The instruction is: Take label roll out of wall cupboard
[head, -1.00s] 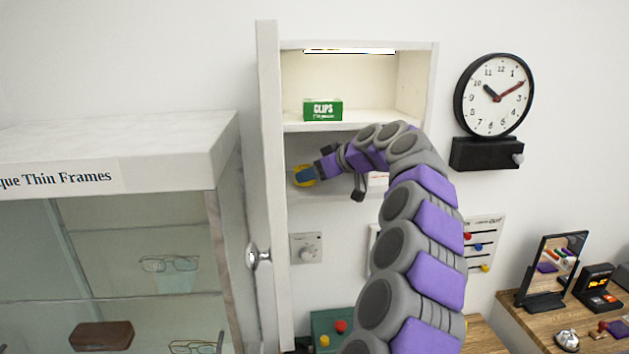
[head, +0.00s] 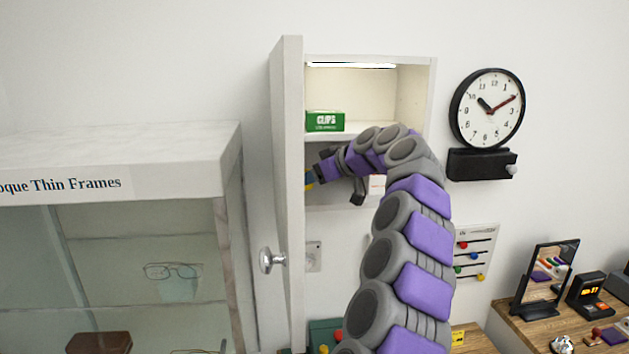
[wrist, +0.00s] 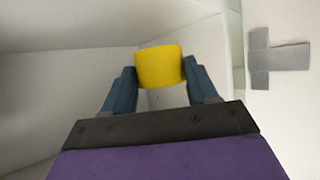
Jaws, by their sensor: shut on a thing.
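The label roll is a yellow ring-like thing (wrist: 160,67), held between the two blue fingertips of my gripper (wrist: 160,76) in the wrist view. In the head view my gripper (head: 311,178) is in the lower compartment of the white wall cupboard (head: 433,95), near its left side. Whether the roll touches the shelf or door cannot be told.
The door with its round knob (head: 271,260) stands open at the left, close to my gripper. A green clips box (head: 325,121) sits on the upper shelf. A white box (head: 377,185) is partly hidden behind my arm. A clock (head: 487,109) hangs at right.

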